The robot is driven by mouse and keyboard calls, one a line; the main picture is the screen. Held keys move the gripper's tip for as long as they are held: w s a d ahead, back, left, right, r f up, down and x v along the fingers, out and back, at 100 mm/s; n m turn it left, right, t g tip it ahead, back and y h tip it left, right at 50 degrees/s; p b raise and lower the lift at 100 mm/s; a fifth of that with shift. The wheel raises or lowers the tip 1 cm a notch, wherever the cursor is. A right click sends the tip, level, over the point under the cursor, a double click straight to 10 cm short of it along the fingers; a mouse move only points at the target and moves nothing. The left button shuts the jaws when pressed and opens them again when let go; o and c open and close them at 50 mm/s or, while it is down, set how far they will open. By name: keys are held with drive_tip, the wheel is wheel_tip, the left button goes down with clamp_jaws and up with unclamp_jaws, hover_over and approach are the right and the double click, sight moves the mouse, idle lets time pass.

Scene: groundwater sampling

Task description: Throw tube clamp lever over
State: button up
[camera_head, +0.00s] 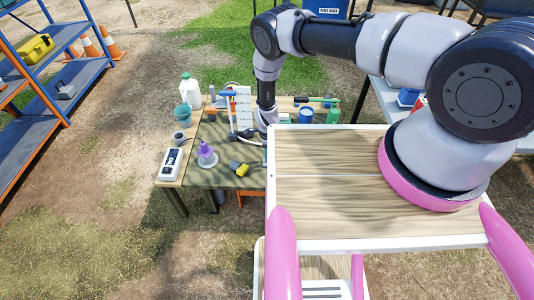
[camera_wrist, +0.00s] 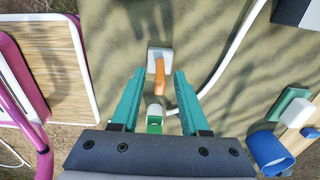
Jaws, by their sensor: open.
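The tube clamp shows in the wrist view as a pale grey-white block (camera_wrist: 160,54) with an orange lever (camera_wrist: 159,75) pointing toward my gripper. My gripper (camera_wrist: 159,73) has two teal fingers, spread apart with the lever in the gap between them. I see space on both sides of the lever; whether either finger touches it I cannot tell. A small white and green piece (camera_wrist: 155,115) lies below the lever, between the fingers. In the head view my arm reaches down to the work table (camera_head: 222,177), and the clamp cannot be made out clearly there.
A white tube (camera_wrist: 232,58) curves past the right finger. A blue cup (camera_wrist: 270,152) is at lower right. On the table are a purple-topped bottle (camera_head: 206,154), a white meter (camera_head: 171,163) and a yellow tool (camera_head: 242,170). A white jug (camera_head: 190,91) stands at the back left.

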drive_tip(key=shift+f, duration=0.1)
clamp_jaws()
idle(1.4)
